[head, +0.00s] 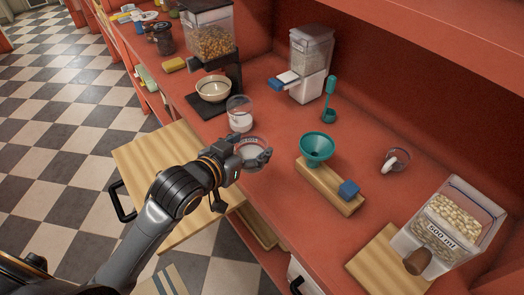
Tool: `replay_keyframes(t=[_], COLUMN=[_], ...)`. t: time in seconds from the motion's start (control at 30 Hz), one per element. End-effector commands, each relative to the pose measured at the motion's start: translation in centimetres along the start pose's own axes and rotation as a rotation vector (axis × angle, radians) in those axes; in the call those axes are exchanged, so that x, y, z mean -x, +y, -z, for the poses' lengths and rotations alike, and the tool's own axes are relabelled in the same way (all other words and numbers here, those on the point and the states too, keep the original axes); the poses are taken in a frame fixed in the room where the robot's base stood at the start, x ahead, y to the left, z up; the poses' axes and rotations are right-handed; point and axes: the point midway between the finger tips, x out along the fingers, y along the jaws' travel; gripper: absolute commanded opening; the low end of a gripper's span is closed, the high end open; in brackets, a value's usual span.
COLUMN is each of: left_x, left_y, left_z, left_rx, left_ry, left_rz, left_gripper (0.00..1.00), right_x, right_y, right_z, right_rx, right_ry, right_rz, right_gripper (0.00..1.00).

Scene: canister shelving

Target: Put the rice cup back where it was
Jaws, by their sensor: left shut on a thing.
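My left gripper (264,158) is shut on a clear cup (250,141) with marks on its rim and pale contents. The fingers hide most of the cup's side. The cup is at the front part of the red counter; I cannot tell whether it touches the surface. A second clear cup (240,119) with white contents stands upright just behind it. I cannot tell for sure from the contents which one is the rice cup. My right gripper is not in view.
A bowl (213,90) sits under a grain dispenser (208,36) behind. A white-based dispenser (311,62), teal scoop (329,100), teal funnel (316,148) on a wooden block and bean container (450,222) stand on the counter (285,200).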

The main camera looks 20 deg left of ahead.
Motion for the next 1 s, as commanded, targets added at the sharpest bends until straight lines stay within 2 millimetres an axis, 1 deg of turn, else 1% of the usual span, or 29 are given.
replay_keyframes(t=[0.03, 0.2, 0.3, 0.4, 0.5, 0.73, 0.8, 0.87, 1.0], left_x=[-1.2, -5.2, -7.4, -9.1, -10.3, -11.8, -12.2, -12.5, -12.8], left_y=[-0.8, -2.6, -3.2, -3.9, -4.2, -4.7, -4.7, -4.7, -4.7], left_z=[0.3, 0.1, -1.5, -2.5, -3.2, -4.2, -5.4, -6.1, -6.8], left_rx=[0.000, 0.000, 0.002, 0.001, 0.001, 0.001, 0.003, 0.002, 0.000], left_ry=[-0.003, -0.001, -0.005, -0.002, -0.001, -0.001, -0.004, -0.002, 0.001], left_rz=[0.004, 0.003, 0.001, 0.002, 0.001, 0.000, 0.000, 0.000, 0.001], left_gripper=[0.36, 0.36, 0.36, 0.36, 0.36, 0.36, 0.36, 0.36, 0.36], right_x=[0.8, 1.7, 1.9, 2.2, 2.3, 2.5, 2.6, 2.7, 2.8], right_y=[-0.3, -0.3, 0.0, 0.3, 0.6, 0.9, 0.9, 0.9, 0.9], right_z=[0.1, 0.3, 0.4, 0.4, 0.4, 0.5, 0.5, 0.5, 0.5], right_rx=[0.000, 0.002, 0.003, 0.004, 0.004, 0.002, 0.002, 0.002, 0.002], right_ry=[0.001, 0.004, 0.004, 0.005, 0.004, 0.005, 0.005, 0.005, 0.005], right_rz=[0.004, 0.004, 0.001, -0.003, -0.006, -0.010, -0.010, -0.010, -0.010], right_gripper=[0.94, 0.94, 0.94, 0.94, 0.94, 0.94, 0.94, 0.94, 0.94])
